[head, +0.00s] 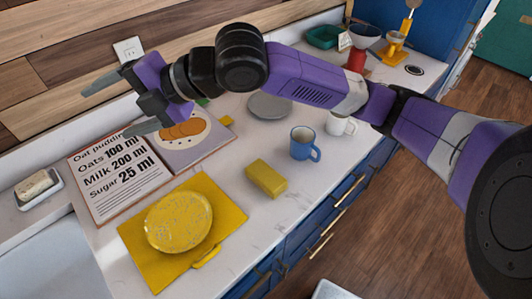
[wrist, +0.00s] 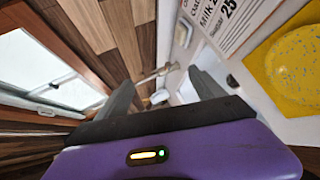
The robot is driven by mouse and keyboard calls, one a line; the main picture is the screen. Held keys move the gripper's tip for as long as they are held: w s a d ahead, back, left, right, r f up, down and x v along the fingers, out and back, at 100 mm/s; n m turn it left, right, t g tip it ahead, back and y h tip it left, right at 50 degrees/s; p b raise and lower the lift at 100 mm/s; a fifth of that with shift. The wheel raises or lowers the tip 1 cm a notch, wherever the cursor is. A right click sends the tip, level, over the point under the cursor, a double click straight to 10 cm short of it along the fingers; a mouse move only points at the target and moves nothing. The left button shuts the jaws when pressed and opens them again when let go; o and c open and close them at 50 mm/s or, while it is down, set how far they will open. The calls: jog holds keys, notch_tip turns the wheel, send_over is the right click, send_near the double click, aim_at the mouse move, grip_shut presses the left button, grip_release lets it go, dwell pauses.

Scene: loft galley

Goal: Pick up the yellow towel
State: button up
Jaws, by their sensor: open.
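The yellow towel (head: 137,248) lies flat on the white counter at the lower left of the head view. A round speckled yellow plate (head: 179,221) rests on it and hides its middle. A small yellow strip (head: 207,258) shows at the towel's front edge; I cannot tell if it is part of the towel. The towel also shows at the right of the wrist view (wrist: 262,62), under the plate (wrist: 298,62). My gripper (head: 107,111) is open and empty, high near the wooden wall, beyond the recipe book and well away from the towel. Its fingers (wrist: 163,80) also show in the wrist view.
An open recipe book (head: 112,187) lies behind the towel. A yellow block (head: 266,178) and a blue mug (head: 303,144) stand to its right. A grey plate (head: 269,105) and a white mug (head: 340,124) are farther back. A soap dish (head: 39,190) and sink are at left.

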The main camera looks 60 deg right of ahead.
jog(key=s+d+f+n+g+h, duration=0.3)
jog(key=s+d+f+g, duration=0.15)
jog(key=d+f, duration=0.4)
jog(key=n+g+h, duration=0.4)
jog(key=n+g, duration=0.2)
jog(key=g, duration=0.1)
send_over(265, 174)
jog(key=f, duration=0.9)
jog(key=shift+w+a+p, duration=0.1)
jog(key=shift+w+p, duration=0.1)
jog(key=shift+p, duration=0.15)
jog(key=shift+s+f+n, duration=0.1)
jog(key=shift+s+n, duration=0.15)
jog(key=shift+n, duration=0.05)
jog(key=shift+s+f, duration=0.1)
jog(key=shift+f, duration=0.5)
jog(key=shift+f+p, duration=0.95)
jog(key=shift+f, duration=2.3)
jog(key=shift+c, duration=0.2)
jog(key=c, duration=1.4)
